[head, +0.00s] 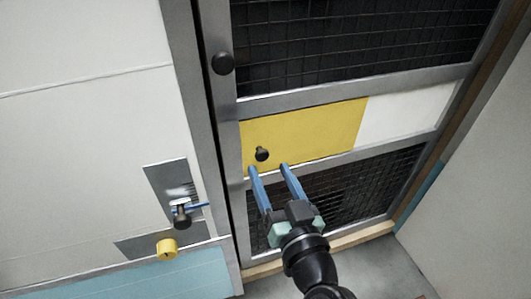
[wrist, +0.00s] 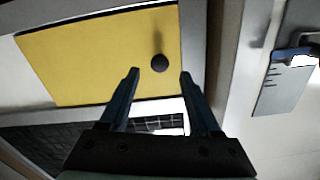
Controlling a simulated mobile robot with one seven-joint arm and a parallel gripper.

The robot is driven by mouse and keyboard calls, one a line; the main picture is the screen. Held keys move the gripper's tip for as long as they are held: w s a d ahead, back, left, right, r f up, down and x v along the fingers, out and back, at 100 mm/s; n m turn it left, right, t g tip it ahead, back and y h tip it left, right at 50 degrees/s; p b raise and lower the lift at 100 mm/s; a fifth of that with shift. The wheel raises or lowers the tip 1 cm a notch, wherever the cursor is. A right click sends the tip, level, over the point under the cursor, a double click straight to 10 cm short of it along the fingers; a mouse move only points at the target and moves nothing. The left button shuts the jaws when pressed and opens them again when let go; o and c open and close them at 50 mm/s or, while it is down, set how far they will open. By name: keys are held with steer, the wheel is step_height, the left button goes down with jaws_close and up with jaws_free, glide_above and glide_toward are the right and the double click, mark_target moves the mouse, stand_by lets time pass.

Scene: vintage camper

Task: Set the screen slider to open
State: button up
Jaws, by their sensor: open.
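The screen slider is a yellow panel (head: 320,130) in the middle band of the screen door, with a black knob (head: 262,154) near its left end. A white strip (head: 405,116) shows right of the panel. My gripper (head: 268,168) is open and empty, its blue fingertips just below the knob in the head view. In the wrist view, the yellow panel (wrist: 95,55) fills the upper left and the knob (wrist: 159,63) shows just beyond the gap between the fingertips (wrist: 160,73). I cannot tell if a fingertip touches the panel.
Dark mesh (head: 350,40) fills the door above, with more mesh (head: 375,175) below. A round black knob (head: 223,63) sits on the door frame. Left of it are a latch with a blue lever (head: 195,207) and a yellow lock (head: 166,248). A pale wall (head: 475,210) stands at right.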

mark_target(264, 156)
steer(key=shift+p+x, duration=0.35)
steer(key=shift+x, duration=1.65)
steer(key=shift+c, duration=0.2)
jaws_close()
